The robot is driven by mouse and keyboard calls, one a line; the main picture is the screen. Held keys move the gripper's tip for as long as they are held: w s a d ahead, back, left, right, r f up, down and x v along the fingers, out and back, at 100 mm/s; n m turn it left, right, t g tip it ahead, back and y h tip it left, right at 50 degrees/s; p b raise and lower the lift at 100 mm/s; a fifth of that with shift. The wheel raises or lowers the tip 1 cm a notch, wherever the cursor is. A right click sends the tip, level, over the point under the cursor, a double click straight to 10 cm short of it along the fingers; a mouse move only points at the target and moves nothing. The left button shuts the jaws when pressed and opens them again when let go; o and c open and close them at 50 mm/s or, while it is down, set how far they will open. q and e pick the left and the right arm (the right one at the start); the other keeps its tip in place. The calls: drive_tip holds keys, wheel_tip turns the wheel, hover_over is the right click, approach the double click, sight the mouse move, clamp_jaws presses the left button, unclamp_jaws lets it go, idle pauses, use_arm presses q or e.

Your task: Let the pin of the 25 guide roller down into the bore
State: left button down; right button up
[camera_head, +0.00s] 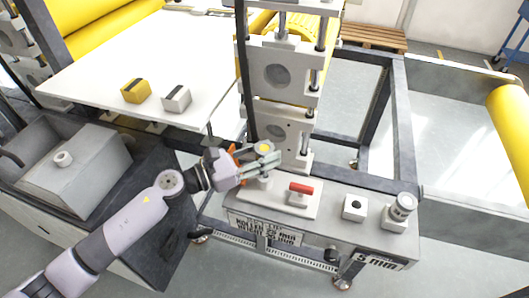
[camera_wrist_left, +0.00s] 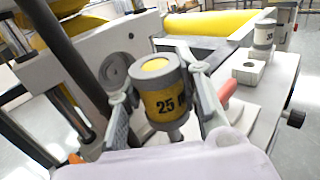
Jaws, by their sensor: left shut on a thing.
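My left gripper (camera_head: 262,160) is shut on the 25 guide roller (camera_head: 264,147), a grey-ended cylinder with a yellow band. In the left wrist view the roller (camera_wrist_left: 160,95) stands roughly upright between the two fingers (camera_wrist_left: 163,103), its "25 M" print facing the camera. A short grey pin shows under it (camera_wrist_left: 175,135). The roller is above a light block (camera_head: 257,181) at the left of the grey bench. The gripper hides the block's top, so I cannot tell whether the pin is in a bore. My right gripper is not in view.
A red-handled clamp (camera_head: 301,190) sits close right of the gripper. Farther right are a white block with a dark hole (camera_head: 354,207) and a grey roller (camera_head: 403,205) on its block. The upright bearing frame (camera_head: 283,125) stands just behind. Yellow and grey blocks lie on the white table (camera_head: 100,60).

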use_arm(q)
drive_tip(key=shift+f, duration=0.2)
idle(0.4)
drive_tip(key=shift+r, duration=0.2)
idle(0.4)
drive_tip(key=shift+s+d+b, duration=0.1)
drive_tip(key=shift+b, duration=0.25)
idle(1.0)
drive_tip(key=shift+f+b, duration=1.55)
drive_tip(key=c, duration=1.1)
unclamp_jaws()
drive_tip(key=shift+r, duration=0.1)
drive_tip(key=shift+o, duration=0.2)
drive_tip(key=v, duration=1.2)
